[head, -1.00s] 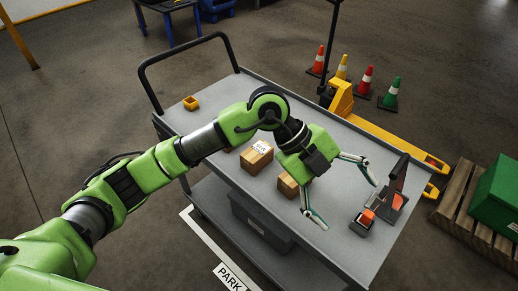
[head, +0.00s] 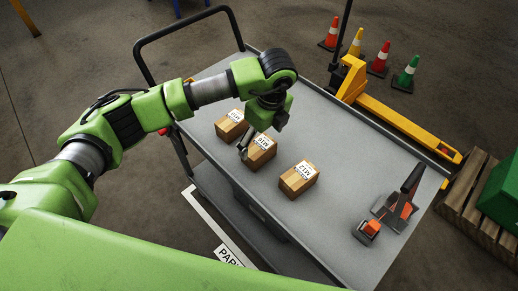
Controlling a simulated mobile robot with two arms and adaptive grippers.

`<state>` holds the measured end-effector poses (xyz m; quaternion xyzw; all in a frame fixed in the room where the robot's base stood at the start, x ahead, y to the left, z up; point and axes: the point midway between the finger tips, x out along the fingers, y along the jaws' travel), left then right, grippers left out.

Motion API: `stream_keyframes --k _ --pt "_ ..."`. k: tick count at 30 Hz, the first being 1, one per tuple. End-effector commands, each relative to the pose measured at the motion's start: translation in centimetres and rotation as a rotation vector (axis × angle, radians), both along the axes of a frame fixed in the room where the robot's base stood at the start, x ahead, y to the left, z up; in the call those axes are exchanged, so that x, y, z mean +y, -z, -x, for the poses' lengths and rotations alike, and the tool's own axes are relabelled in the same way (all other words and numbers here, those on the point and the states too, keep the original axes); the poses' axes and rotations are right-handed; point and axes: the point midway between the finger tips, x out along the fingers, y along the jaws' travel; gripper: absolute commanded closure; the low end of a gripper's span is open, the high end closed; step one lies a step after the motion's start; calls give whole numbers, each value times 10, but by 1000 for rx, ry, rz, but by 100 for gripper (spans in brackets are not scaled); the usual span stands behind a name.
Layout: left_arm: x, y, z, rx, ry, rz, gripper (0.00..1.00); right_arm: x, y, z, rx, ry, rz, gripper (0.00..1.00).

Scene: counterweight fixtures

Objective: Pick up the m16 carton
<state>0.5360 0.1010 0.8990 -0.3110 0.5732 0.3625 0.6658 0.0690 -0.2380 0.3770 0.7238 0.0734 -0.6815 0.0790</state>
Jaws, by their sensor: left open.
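Three brown cardboard cartons with white labels stand in a row on the grey cart top. The middle carton (head: 264,155) appears to be the m16 carton, though its small label is hard to read. My left gripper (head: 254,139) points down over this carton. One finger shows at its left side, apart from the other; the far finger is hidden. The jaws are open, and I cannot tell whether they touch the carton. My right gripper is not in view.
Another carton (head: 230,127) stands close on the left, and the m12 carton (head: 299,180) stands on the right. An orange and dark grey fixture (head: 368,229) sits at the right end of the cart (head: 330,133). The cart top beyond the cartons is clear.

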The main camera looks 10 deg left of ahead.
Motion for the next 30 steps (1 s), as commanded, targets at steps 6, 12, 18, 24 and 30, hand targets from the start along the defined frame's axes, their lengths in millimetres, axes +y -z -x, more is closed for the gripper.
stream_keyframes --k 6,12,18,24,30 --pt "4 19 0 5 0 -1 15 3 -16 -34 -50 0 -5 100" --pt "8 48 -3 3 1 1 15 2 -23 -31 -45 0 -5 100" --pt "8 54 -4 -1 2 0 15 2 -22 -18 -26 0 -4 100" --pt "8 54 -4 0 2 1 41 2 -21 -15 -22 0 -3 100" --pt "8 53 -5 -2 2 2 72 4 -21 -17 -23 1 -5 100"
